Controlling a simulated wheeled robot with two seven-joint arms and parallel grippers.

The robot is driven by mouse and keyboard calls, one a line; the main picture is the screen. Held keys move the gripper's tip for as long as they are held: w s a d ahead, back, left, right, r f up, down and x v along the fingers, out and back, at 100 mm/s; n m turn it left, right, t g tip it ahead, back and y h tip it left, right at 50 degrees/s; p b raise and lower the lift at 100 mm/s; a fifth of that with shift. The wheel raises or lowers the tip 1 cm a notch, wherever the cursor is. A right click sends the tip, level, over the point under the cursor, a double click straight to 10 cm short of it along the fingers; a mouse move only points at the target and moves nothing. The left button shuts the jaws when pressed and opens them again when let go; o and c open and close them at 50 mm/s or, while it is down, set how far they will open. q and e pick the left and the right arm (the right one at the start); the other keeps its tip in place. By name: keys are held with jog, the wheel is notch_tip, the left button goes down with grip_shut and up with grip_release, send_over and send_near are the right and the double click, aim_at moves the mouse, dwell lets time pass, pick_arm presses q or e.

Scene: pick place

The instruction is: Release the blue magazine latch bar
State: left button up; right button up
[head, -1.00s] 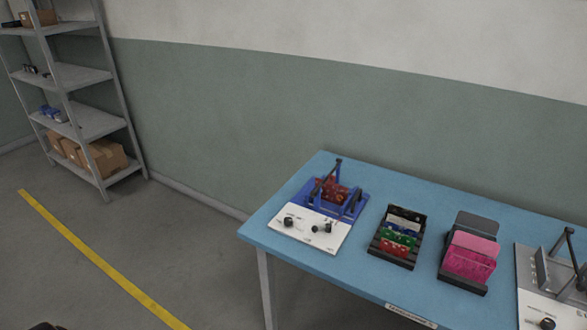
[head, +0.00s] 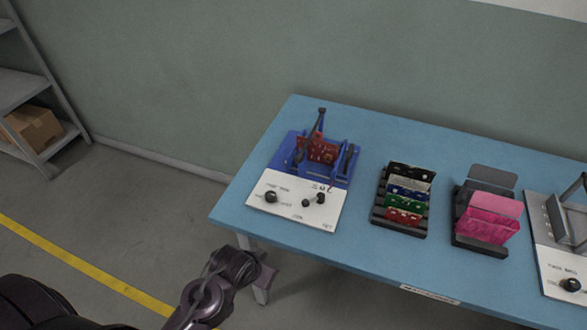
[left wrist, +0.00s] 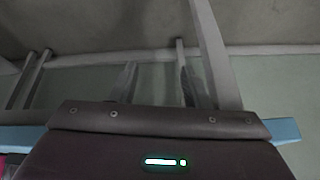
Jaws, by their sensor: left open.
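The blue magazine (head: 284,160) stands on the left part of the blue table, behind a white control panel with black knobs. A red board (head: 318,149) sits upright in it. A dark latch bar (head: 318,128) slants upward beside the board. My left arm comes in low at the left in the head view, off the table's front left corner and below the magazine. My left gripper's fingers (left wrist: 157,80) show in the left wrist view, spread apart with nothing between them. The magazine is not seen in that view. My right gripper is not in view.
On the blue table (head: 350,255), a black rack (head: 398,222) holds several coloured boards. A dark holder with pink sheets (head: 490,217) stands right of it. A grey fixture (head: 560,225) is at the right edge. A shelf (head: 22,85) stands far left.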

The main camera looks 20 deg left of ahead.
aim_at(297, 162)
pick_arm(q)
notch_tip(297, 162, up, 8)
jog(key=t, duration=0.1)
jog(key=w+r+t, duration=0.1)
jog(key=w+t, duration=0.1)
jog(key=w, duration=0.1)
jog(key=w+r+t, duration=0.1)
jog(key=w+t, duration=0.1)
jog(key=w, duration=0.1)
jog(key=w+r+t+h, duration=0.1)
jog(key=w+t, duration=0.1)
jog(key=w, duration=0.1)
jog(key=shift+r+m+b, duration=0.25)
jog(key=shift+m+b, duration=0.05)
jog(key=shift+m, duration=0.1)
jog(key=w+r+t+h, duration=0.1)
jog(key=w+t, duration=0.1)
jog(key=w+r+m+t+h, duration=0.1)
jog(key=r+t, duration=0.1)
jog(key=shift+w+a+r+m+t, duration=0.2)
jog(key=shift+w+r+m+t, duration=0.1)
jog(key=shift+w+t, duration=0.1)
jog(key=shift+w+r+t+h, duration=0.25)
jog(key=shift+r+t+h, duration=0.15)
jog(key=shift+r, duration=0.05)
jog(key=x, duration=0.7)
jog(key=shift+w+d+p, duration=0.15)
jog(key=shift+w+p, duration=0.1)
jog(key=shift+p, duration=0.15)
grip_shut()
